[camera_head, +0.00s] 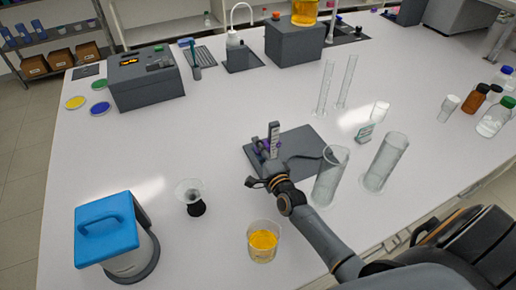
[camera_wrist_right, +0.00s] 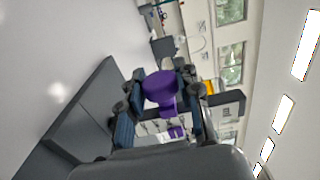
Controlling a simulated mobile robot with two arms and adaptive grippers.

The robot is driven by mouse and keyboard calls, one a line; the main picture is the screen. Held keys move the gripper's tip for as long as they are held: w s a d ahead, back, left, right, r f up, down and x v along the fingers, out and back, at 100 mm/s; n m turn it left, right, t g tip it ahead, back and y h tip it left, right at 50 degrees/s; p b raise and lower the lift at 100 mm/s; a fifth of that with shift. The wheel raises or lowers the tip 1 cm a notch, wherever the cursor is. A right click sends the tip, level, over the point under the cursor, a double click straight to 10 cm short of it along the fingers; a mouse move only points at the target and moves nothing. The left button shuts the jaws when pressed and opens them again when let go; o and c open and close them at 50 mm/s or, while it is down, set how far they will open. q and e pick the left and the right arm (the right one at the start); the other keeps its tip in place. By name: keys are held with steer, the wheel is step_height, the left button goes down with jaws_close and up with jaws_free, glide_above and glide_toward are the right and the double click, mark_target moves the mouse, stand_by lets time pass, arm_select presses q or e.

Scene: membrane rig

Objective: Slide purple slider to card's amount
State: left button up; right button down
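The membrane rig (camera_head: 312,146) is a dark flat base with an upright scale post (camera_head: 274,138) at its left end. The purple slider (camera_head: 264,146) is a small patch beside the post, partly hidden. In the right wrist view a purple knob (camera_wrist_right: 160,88) sits between the fingers of my right gripper (camera_wrist_right: 163,78). The fingers stand on both sides of it with narrow gaps, and contact is not clear. In the head view my right gripper (camera_head: 262,180) is at the rig's front left. My left gripper is not in view.
Two wide glass cylinders (camera_head: 330,176) (camera_head: 385,162) stand close to my right arm. A beaker of orange liquid (camera_head: 263,242) and a dark-based funnel-shaped vessel (camera_head: 194,197) stand in front. Two thin cylinders (camera_head: 325,88) (camera_head: 347,82) stand behind the rig.

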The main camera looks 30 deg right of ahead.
steer(key=shift+f, duration=0.25)
step_height(320, 180, down, 4)
steer(key=b, duration=0.3)
steer(key=shift+r+b, duration=0.2)
steer(key=shift+b, duration=0.15)
steer(key=shift+r, duration=0.1)
steer(key=c, duration=1)
jaws_free()
steer(key=shift+o, duration=0.3)
steer(key=shift+s+r, duration=0.1)
